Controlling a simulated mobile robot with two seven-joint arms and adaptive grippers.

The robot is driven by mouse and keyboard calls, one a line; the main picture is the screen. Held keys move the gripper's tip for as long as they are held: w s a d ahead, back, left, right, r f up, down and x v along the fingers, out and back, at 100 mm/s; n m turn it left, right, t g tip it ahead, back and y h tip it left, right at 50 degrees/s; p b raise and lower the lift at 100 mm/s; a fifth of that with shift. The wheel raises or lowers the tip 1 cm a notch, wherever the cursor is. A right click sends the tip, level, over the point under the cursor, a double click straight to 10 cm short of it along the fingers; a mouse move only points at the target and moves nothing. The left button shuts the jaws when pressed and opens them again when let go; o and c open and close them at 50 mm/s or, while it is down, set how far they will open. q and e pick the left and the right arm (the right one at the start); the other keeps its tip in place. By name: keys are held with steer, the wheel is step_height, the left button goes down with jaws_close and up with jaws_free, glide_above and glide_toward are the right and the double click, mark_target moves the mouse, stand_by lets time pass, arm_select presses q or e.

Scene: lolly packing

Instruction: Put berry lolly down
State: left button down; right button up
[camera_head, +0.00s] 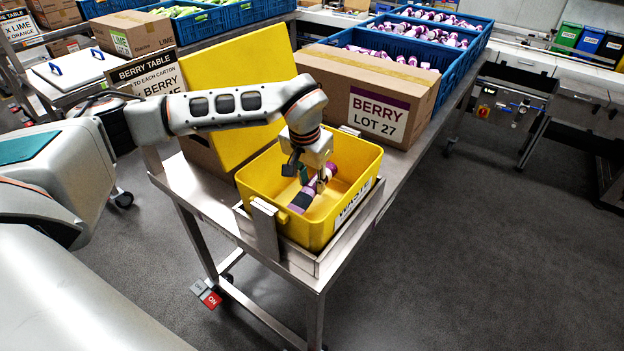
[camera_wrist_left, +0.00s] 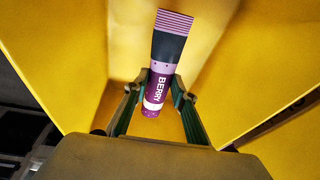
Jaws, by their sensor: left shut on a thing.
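The berry lolly (camera_head: 302,200) is a purple and dark tube with pink bands. In the left wrist view its BERRY print faces the camera (camera_wrist_left: 158,85). My left gripper (camera_head: 311,182) is shut on it, with one finger on each side near the tube's lower end (camera_wrist_left: 160,108). Gripper and lolly are inside the mouth of a yellow bin (camera_head: 300,232), whose front label is partly readable as WASTE. The lolly is tilted in the head view. I cannot tell whether it touches the bin's floor. My right gripper is not in view.
The bin sits in a metal holder (camera_head: 267,230) at the table's (camera_head: 185,190) near end. A raised yellow panel (camera_head: 230,90) stands behind it. A BERRY LOT 27 carton (camera_head: 345,75) and blue crates (camera_head: 445,85) of lollies are beyond. The floor at right is clear.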

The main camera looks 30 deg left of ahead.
mark_target(308, 194)
arm_select(q)
steer(key=shift+f, duration=0.55)
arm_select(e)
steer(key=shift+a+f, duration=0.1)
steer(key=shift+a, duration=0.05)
arm_select(q)
steer(key=c, duration=1.6)
jaws_free()
steer(key=shift+c, duration=0.2)
steer(key=shift+r, duration=0.25)
steer(key=v, duration=1.2)
steer(key=shift+r+b, duration=0.4)
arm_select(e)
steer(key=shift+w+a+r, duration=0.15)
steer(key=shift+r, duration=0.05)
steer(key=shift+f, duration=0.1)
